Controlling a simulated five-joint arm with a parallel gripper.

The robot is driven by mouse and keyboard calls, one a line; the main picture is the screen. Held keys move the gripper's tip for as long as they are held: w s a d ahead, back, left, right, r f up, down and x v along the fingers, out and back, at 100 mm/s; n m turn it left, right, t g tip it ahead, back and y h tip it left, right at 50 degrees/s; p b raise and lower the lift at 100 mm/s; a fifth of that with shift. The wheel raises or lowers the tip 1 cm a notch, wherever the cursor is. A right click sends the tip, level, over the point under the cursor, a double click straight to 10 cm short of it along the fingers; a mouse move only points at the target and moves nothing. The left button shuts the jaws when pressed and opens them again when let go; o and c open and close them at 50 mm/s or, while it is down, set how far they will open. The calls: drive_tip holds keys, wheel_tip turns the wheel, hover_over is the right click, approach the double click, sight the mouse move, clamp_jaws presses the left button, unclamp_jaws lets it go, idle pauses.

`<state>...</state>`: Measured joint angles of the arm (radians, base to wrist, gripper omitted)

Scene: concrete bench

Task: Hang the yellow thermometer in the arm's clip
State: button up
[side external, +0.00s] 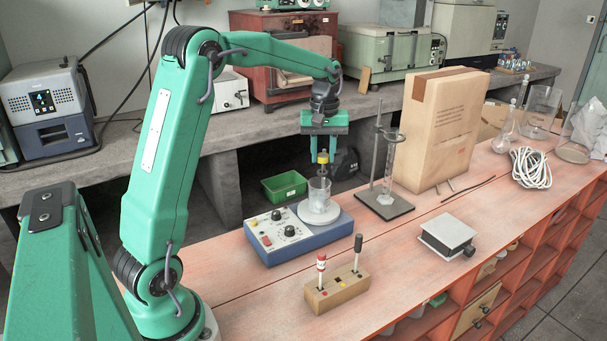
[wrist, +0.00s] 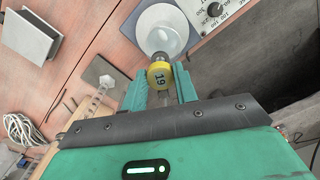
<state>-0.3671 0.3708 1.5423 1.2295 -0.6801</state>
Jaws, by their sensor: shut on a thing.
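My gripper (side external: 322,152) is shut on the yellow thermometer (side external: 322,158), with its fingers on either side of the yellow head. The thermometer hangs upright over the glass beaker (side external: 319,190); I cannot tell how far its thin stem reaches in. In the wrist view the yellow head (wrist: 160,74), marked 19, shows between my fingertips (wrist: 161,90). The beaker stands on the white plate of a blue stirrer (side external: 297,240). A retort stand (side external: 377,140) with a side arm is to the right; the arm's clip is too small to make out.
A glass cylinder (side external: 390,170) is at the retort stand. A wooden block (side external: 337,292) holding two upright pieces is in front of the stirrer. A cardboard box (side external: 438,130) stands behind right. A grey jack (side external: 447,235) lies right of the block. Bench between block and jack is clear.

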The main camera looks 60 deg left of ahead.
drive_tip(key=shift+f, duration=1.45)
drive_tip(key=o, duration=1.4)
drive_tip(key=shift+r, duration=0.2)
drive_tip(key=shift+r, duration=3.35)
